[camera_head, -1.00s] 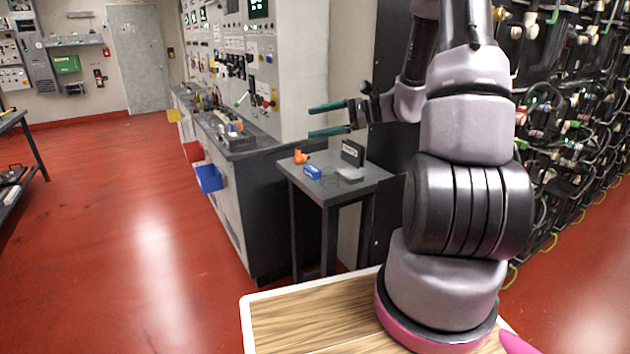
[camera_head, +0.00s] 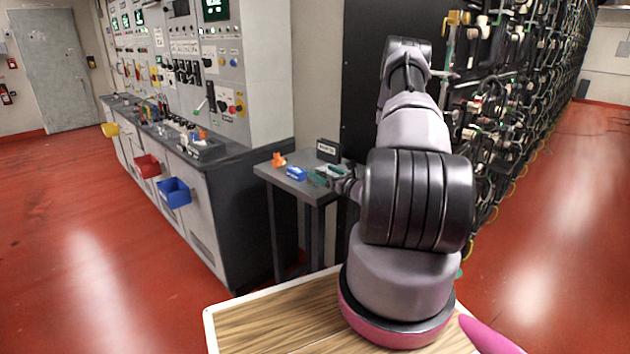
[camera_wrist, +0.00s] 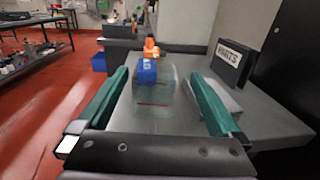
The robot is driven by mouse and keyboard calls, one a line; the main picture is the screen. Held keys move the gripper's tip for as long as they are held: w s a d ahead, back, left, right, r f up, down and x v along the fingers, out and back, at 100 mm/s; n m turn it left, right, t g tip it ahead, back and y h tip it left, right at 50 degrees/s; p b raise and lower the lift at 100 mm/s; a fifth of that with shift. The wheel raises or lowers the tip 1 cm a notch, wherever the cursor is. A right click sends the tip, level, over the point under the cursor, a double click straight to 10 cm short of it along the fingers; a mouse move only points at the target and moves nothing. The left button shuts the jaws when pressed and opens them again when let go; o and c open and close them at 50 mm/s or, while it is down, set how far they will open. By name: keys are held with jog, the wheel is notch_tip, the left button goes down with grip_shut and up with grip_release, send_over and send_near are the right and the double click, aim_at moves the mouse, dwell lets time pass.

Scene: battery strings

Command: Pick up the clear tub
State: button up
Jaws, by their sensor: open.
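The clear tub (camera_wrist: 155,104) is see-through and stands on the small grey table (camera_wrist: 262,122) in the wrist view. It lies between the two green fingers of my gripper (camera_wrist: 158,74), which is open with a finger on each side. I cannot tell whether either finger touches it. In the head view my gripper (camera_head: 321,174) is low over the table, and the tub is hard to make out among the fingers.
A blue box (camera_head: 296,174) and an orange object (camera_head: 279,160) are on the table, beyond the tub in the wrist view. A dark labelled sign (camera_wrist: 234,63) stands at right, with a flat grey item (camera_wrist: 222,92) near the right finger. A bench with bins (camera_head: 174,192) is left.

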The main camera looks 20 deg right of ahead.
aim_at(312, 168)
jog(key=x, duration=0.6)
jog(key=shift+w+a+f, duration=0.25)
jog(key=shift+w+a, duration=0.05)
jog(key=shift+a, duration=0.05)
jog(key=c, duration=1.4)
jog(key=shift+o, duration=0.2)
jog(key=shift+r, duration=0.1)
